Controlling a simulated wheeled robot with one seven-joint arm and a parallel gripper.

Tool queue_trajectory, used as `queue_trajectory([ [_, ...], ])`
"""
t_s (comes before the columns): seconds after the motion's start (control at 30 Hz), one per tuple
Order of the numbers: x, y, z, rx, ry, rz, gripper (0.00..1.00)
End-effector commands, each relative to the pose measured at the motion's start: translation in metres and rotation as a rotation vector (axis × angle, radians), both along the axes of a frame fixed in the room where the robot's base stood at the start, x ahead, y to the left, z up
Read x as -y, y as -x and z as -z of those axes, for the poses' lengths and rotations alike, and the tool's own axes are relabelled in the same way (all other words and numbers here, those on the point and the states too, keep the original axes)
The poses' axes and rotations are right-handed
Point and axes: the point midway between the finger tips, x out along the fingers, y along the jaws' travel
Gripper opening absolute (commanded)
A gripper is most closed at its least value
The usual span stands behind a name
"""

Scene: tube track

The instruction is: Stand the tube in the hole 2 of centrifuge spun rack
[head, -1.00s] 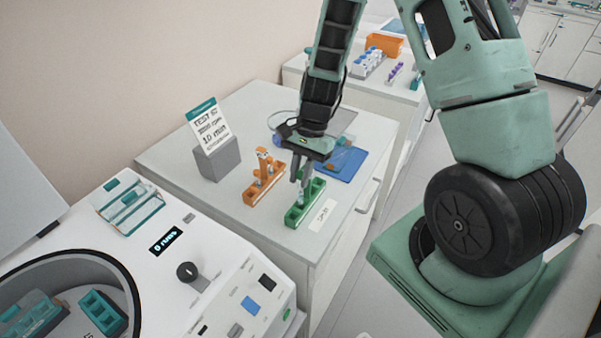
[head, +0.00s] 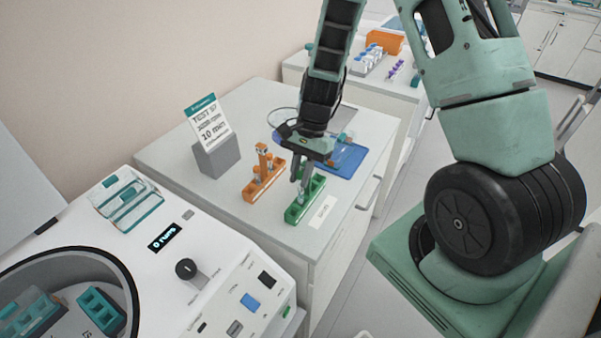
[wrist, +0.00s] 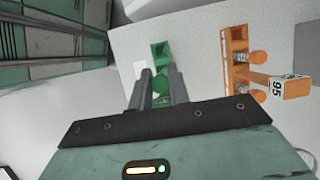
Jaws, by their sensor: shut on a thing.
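The green rack (head: 294,213) stands near the front edge of the white counter, with a white label beside it. It also shows in the wrist view (wrist: 160,48). My gripper (head: 301,193) points down over the middle of the green rack, its fingers on either side of a tube. In the wrist view my gripper (wrist: 159,76) is shut on the tube (wrist: 160,84), of which a green round top shows between the fingers. The tube's lower end and the hole under it are hidden, so I cannot tell how deep it sits.
An orange rack (head: 255,194) with tubes and a tall orange tag marked 95 (wrist: 290,86) stands close to the left of the green rack. A sign in a grey block (head: 216,158), a blue mat (head: 347,160) and the centrifuge (head: 190,225) are around.

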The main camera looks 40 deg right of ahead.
Motion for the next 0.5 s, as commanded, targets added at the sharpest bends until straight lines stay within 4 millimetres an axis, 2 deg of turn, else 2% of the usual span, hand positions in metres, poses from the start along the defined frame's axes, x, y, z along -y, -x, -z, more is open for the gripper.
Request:
queue_trajectory([
  [0.5, 0.0, 0.0, 0.012, 0.0, 0.0, 0.0, 0.05],
])
